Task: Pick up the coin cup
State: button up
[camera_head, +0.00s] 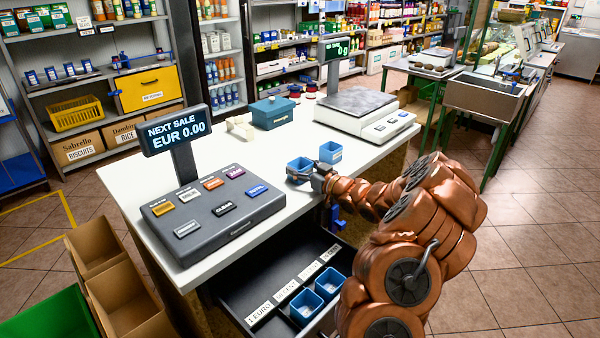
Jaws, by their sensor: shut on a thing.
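A blue coin cup (298,169) is on the white counter, at the tip of my arm. My gripper (318,178) is shut on this cup at its right side; the fingertips are small and partly hidden by the arm. I cannot tell whether the cup touches the counter or is just above it. A second blue cup (331,152) stands on the counter right behind it. Two more blue cups, one on the left (306,307) and one on the right (330,283), sit in the open drawer below.
The open drawer (262,282) has labels including "1 EURO" and juts out under the counter (125,178). A cash register (212,212) stands on the left, a scale (362,113) at the back right, and a blue box (272,112) behind. Cardboard boxes (122,293) stand lower left.

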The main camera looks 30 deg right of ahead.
jog(key=shift+b, duration=0.3)
jog(key=shift+s+d+r, duration=0.1)
jog(key=shift+s+d, duration=0.05)
jog(key=shift+s, duration=0.25)
jog(key=b+v, duration=0.2)
jog(key=v, duration=1.5)
jog(key=shift+s+r, duration=0.1)
